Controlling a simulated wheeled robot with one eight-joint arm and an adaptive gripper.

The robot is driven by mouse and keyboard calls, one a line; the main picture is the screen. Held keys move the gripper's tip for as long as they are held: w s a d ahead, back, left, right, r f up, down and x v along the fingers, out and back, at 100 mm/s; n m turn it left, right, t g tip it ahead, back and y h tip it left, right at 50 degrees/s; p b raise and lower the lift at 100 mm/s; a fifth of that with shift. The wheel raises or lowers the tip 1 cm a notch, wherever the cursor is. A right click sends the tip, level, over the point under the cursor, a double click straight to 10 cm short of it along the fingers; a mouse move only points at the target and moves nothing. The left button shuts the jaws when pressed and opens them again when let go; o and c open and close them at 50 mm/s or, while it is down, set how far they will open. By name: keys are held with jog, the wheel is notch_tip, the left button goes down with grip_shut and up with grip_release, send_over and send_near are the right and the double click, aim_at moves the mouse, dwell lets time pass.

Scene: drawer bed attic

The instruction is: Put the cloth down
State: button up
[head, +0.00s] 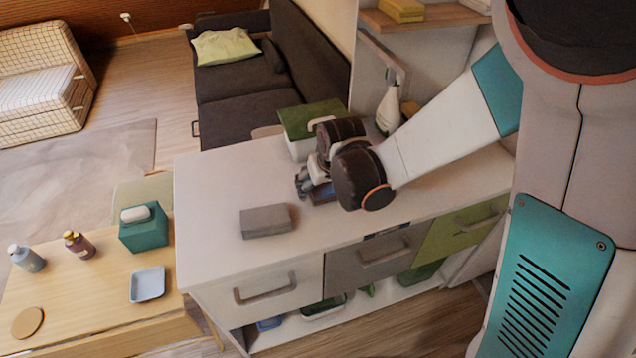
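My gripper (309,184) is low over the white cabinet top (215,190), pointing down to the left. The fingers are small and partly hidden by my wrist. A grey, flat, folded-looking block (267,221) lies on the cabinet top to the left of and nearer than my gripper; it may also be a cloth.
A green-lidded box (312,118) stands behind my gripper, and a white spray bottle (388,110) stands at the back right. A wooden table (80,290) at left holds bottles, a teal box (144,232) and a blue dish (148,284). The cabinet top's left end is clear.

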jog(key=c, duration=1)
jog(key=shift+o, duration=0.2)
jog(key=shift+r, duration=0.15)
